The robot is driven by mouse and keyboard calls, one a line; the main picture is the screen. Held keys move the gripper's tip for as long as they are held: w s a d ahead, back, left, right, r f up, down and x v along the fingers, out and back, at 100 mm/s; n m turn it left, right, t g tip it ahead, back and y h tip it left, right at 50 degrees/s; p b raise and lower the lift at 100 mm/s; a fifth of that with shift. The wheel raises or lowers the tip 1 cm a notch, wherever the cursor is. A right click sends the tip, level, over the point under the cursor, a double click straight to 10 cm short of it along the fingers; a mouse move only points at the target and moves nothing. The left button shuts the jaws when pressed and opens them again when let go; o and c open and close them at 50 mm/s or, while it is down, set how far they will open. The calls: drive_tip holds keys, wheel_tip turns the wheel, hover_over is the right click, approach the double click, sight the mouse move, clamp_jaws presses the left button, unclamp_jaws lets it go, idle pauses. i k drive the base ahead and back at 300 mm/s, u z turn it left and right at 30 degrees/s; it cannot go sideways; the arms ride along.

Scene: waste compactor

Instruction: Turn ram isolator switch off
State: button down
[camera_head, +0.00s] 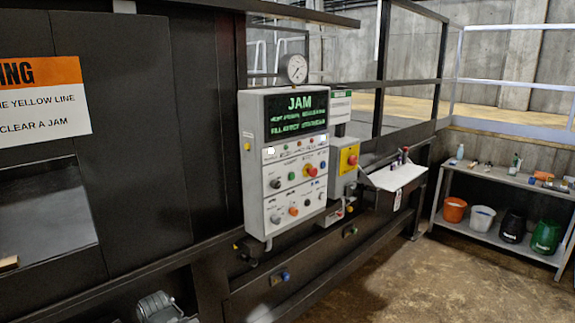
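A grey box (344,178) carries a red rotary knob on a yellow plate (351,159), which looks like an isolator switch; its label and exact knob position are too small to read. The box stands just right of the control panel (254,160), under a green-and-white sign (340,106). The panel's screen (296,113) shows "JAM" in green. Below it are several buttons and knobs, including a red one on yellow (311,170) and an orange one (293,211). Their labels are not legible. My gripper is not in view.
A pressure gauge (294,68) sits atop the panel. A shelf unit (500,179) with buckets stands at the far right. The floor (390,275) in front is clear.

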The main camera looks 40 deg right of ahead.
sight(353, 161)
drive_tip(key=u, duration=0.45)
drive_tip(key=k, duration=1.1)
drive_tip(key=z, duration=0.95)
drive_tip(key=i, duration=0.55)
